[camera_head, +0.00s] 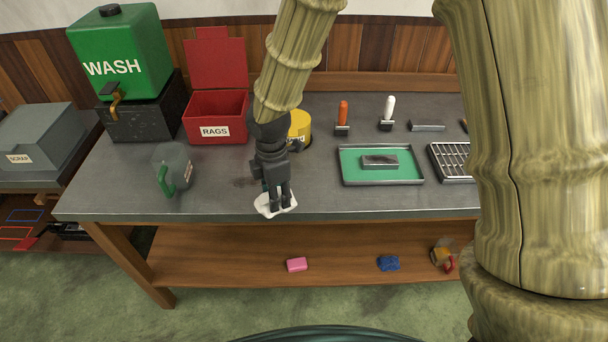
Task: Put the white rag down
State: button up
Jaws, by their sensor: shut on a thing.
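The white rag (264,207) is a small flat white piece at the front part of the grey bench top, left of the middle. My gripper (280,203) points down over it, with its dark fingertips closed on the rag. The rag's edges show on both sides of the fingers; its middle is hidden by them. I cannot tell whether the rag touches the bench top or is held just above it.
A clear jug with green handle (172,168) stands left of my gripper. Behind are the open red RAGS box (216,112), a yellow tin (301,126) and the green WASH tank (122,50). A green tray (381,165) lies to the right. The bench top (316,198) between is bare.

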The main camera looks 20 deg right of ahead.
jog(key=p, duration=0.3)
send_over(305, 184)
jog(key=shift+f, duration=0.6)
jog(key=shift+f+p, duration=0.95)
jog(key=shift+f, duration=0.85)
jog(key=o, duration=1.1)
jog(key=shift+f, duration=0.1)
jog(key=shift+a+r+b, duration=0.1)
jog(key=shift+r+b, duration=1.55)
jog(key=shift+r, duration=4.5)
